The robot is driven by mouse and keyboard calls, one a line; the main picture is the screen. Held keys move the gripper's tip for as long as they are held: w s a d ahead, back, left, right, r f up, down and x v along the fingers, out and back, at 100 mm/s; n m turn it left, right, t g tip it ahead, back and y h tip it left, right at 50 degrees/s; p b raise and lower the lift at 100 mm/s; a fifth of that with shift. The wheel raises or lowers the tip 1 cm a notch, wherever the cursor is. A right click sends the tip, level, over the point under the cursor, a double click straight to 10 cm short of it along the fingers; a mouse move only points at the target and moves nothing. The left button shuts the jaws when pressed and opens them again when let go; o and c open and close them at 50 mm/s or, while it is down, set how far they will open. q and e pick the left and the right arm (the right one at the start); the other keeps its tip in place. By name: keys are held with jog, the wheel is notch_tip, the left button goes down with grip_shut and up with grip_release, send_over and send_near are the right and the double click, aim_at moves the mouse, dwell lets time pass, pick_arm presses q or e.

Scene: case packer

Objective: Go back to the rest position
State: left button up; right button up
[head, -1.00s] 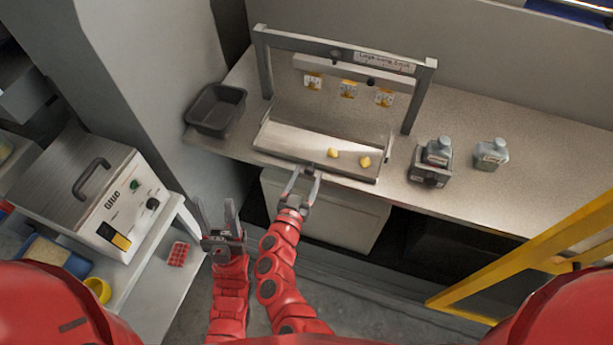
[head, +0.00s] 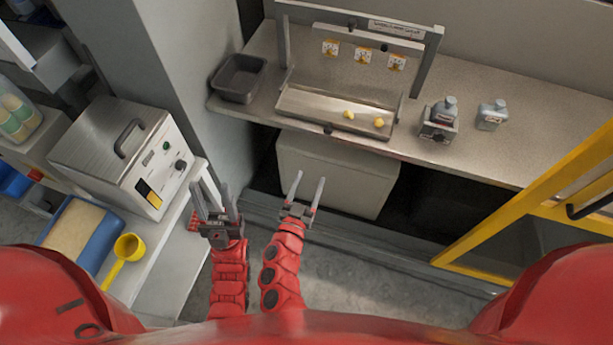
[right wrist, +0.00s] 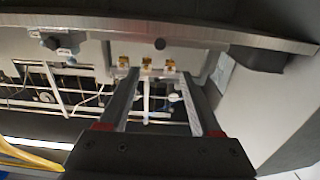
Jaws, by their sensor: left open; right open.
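My left gripper (head: 216,207) is open and empty, fingers pointing up in the head view, beside the side bench at the left. My right gripper (head: 306,192) is open and empty just to its right, over the floor in front of the work table. In the right wrist view my right gripper's two fingers (right wrist: 155,95) stand apart with nothing between them.
The work table (head: 520,140) carries a grey bin (head: 239,78), a metal tray (head: 310,108) with yellow pieces, and two bottles (head: 491,115). A white box (head: 335,175) stands below. A yellow frame (head: 530,205) is at right. A boxy machine (head: 110,150) sits left.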

jog(key=shift+s+a, duration=0.1)
jog(key=shift+s, duration=0.15)
jog(key=shift+w+f, duration=0.1)
dwell(0.3)
